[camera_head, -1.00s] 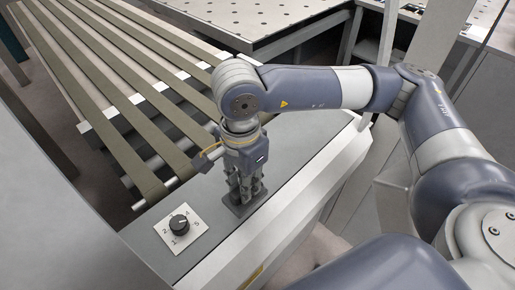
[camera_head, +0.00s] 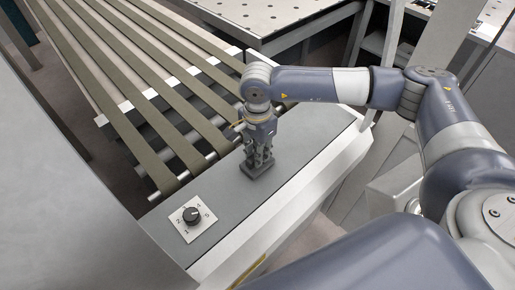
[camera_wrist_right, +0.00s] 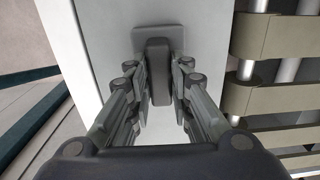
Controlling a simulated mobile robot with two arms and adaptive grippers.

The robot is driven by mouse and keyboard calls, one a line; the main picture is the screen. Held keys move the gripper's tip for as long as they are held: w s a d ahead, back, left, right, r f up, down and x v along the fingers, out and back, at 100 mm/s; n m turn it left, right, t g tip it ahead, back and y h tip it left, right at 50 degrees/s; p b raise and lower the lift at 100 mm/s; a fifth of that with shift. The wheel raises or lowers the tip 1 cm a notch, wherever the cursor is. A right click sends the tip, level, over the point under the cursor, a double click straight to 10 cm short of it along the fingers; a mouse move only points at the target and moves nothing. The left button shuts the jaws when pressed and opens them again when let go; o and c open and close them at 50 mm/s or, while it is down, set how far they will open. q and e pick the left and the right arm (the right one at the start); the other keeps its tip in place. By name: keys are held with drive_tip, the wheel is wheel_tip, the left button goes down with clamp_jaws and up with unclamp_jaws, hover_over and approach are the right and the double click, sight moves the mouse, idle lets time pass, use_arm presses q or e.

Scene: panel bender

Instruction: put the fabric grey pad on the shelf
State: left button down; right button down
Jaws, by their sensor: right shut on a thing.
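The grey pad (camera_head: 257,171) has a dark grey upright grip (camera_wrist_right: 158,72) on a flat square plate (camera_wrist_right: 178,38). My right gripper (camera_head: 259,157) points down over the grey-topped ledge (camera_head: 222,190) and is shut on the grip, with a finger on each side of it in the right wrist view. The pad is low over the ledge top, between the belts and the front edge; I cannot tell whether it touches. Its underside is hidden. My left gripper is not in view.
A black rotary knob (camera_head: 191,216) on a numbered white plate sits at the ledge's near end. Olive conveyor belts (camera_head: 130,95) on rollers run along the ledge's far left side. A perforated table (camera_head: 262,16) stands behind. A large grey panel (camera_head: 70,200) blocks the near left.

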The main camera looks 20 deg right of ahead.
drive_tip(key=shift+f, duration=0.2)
drive_tip(key=c, duration=1.4)
unclamp_jaws()
drive_tip(key=shift+c, duration=0.2)
drive_tip(key=shift+r, duration=0.15)
drive_tip(key=shift+r, duration=0.2)
wheel_tip(320, 180, up, 12)
drive_tip(key=b, duration=0.4)
drive_tip(key=shift+b, duration=0.35)
drive_tip(key=shift+a+f, duration=0.1)
drive_tip(key=shift+f, duration=0.05)
